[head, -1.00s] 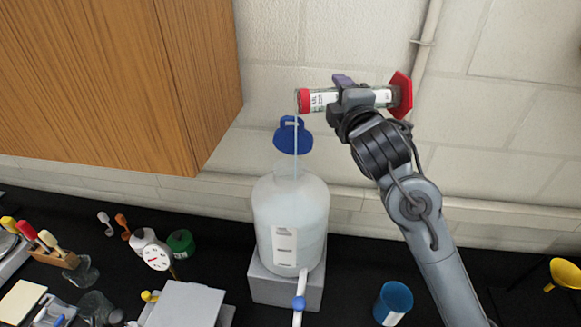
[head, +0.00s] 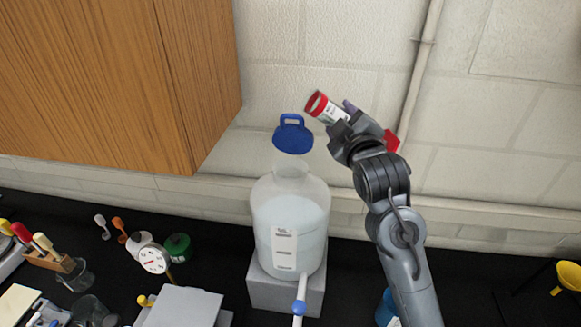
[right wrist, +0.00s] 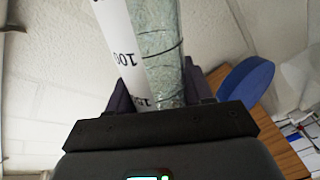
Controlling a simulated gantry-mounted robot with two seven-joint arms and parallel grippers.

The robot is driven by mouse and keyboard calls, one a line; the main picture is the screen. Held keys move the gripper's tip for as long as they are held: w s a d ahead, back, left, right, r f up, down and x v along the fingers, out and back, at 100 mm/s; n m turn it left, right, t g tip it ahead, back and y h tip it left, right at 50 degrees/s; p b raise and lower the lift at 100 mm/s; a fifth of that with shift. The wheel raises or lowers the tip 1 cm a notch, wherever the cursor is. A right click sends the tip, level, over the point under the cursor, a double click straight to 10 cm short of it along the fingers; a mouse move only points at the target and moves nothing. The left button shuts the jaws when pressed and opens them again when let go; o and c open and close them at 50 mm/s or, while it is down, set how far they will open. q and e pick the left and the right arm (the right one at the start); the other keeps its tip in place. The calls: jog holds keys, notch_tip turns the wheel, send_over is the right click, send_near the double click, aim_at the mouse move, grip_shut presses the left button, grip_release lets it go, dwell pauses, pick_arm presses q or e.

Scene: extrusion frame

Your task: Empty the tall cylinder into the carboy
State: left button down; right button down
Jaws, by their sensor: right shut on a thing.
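The tall cylinder (head: 330,113) has a red rim and a red foot (head: 391,140). My right gripper (head: 348,128) is shut around its middle and holds it in the air, tilted with the mouth up and to the left. In the right wrist view the cylinder (right wrist: 160,45) shows its scale strip between the jaws. The translucent carboy (head: 290,220) stands upright on a grey block, with liquid inside. Its blue cap (head: 292,134) shows above the neck. The cylinder's mouth is up and to the right of the cap, with no stream visible. My left gripper is not in view.
A wooden cabinet (head: 110,80) hangs at the upper left. The grey block (head: 285,292) carries the carboy, whose spigot (head: 299,306) points forward. Lab tools crowd the left bench. A blue cup (head: 386,308) is partly behind my right arm; a yellow funnel (head: 568,276) lies far right.

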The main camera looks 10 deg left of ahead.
jog(key=shift+s+a+f+m, duration=0.1)
jog(key=shift+a+f+m, duration=0.25)
jog(key=shift+f+m, duration=0.35)
jog(key=shift+a+r+m+p, duration=0.1)
jog(key=shift+r+m+p, duration=0.65)
jog(key=shift+p, duration=0.3)
notch_tip(320, 180, down, 7)
jog(key=m+b, duration=0.2)
jog(key=b, duration=0.1)
jog(key=r+m+p, duration=0.2)
jog(key=p, duration=0.1)
jog(key=d+r+m+p, duration=0.1)
jog(key=r+m+p, duration=0.1)
jog(key=r+p, duration=0.1)
jog(key=shift+d+r, duration=0.2)
jog(key=shift+w+d+r+m+p, duration=0.1)
jog(key=shift+w+r+m+p, duration=0.1)
jog(key=shift+m+p, duration=0.4)
jog(key=shift+m, duration=0.25)
jog(key=shift+s, duration=0.1)
